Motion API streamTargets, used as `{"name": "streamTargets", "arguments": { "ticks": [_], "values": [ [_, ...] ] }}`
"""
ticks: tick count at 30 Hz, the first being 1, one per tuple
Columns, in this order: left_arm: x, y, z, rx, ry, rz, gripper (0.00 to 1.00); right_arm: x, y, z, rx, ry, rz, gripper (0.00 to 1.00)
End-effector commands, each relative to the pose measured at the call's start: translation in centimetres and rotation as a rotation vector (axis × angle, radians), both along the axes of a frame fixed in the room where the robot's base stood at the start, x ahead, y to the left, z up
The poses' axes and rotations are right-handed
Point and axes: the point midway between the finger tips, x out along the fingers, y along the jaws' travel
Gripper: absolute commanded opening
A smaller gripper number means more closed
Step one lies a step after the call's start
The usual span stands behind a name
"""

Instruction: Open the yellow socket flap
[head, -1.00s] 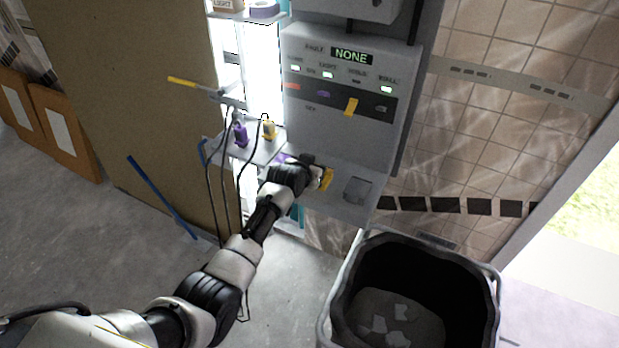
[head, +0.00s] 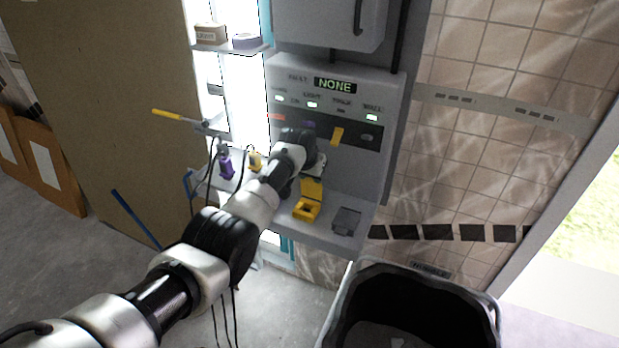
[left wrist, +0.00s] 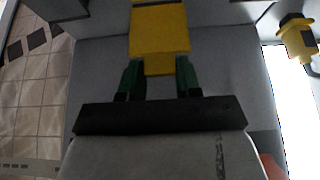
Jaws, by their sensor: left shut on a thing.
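The yellow socket (head: 306,210) sits on the grey sloping ledge of the panel, its dark opening showing. Its yellow flap (head: 312,188) stands raised at the back edge of the socket. My left gripper (head: 316,172) is just above the flap, partly hidden by my own wrist. In the left wrist view, the green fingertips (left wrist: 160,74) are on either side of a narrow yellow tab of the flap (left wrist: 160,30), shut on it. My right gripper is not in view.
A grey flap (head: 346,221) is on the ledge to the right. A yellow lever (head: 337,137) is on the panel above. Purple and yellow plugs (head: 226,163) stand on a shelf to the left. A dark bin (head: 410,300) stands below right.

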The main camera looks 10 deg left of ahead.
Motion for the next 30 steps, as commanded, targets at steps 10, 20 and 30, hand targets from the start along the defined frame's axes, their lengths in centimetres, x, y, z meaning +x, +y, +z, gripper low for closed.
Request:
{"name": "streamTargets", "arguments": {
  "ticks": [10, 20, 30],
  "values": [
    [0.40, -0.07, 0.55, -0.002, -0.018, 0.000, 0.00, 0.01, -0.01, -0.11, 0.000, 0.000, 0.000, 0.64],
    [0.44, -0.07, 0.62, -0.002, -0.019, 0.000, 0.00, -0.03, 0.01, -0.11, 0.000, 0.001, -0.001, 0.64],
    [0.31, -0.05, 0.40, -0.001, -0.013, 0.000, 0.60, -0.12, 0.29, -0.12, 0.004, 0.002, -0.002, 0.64]
  ]
}}
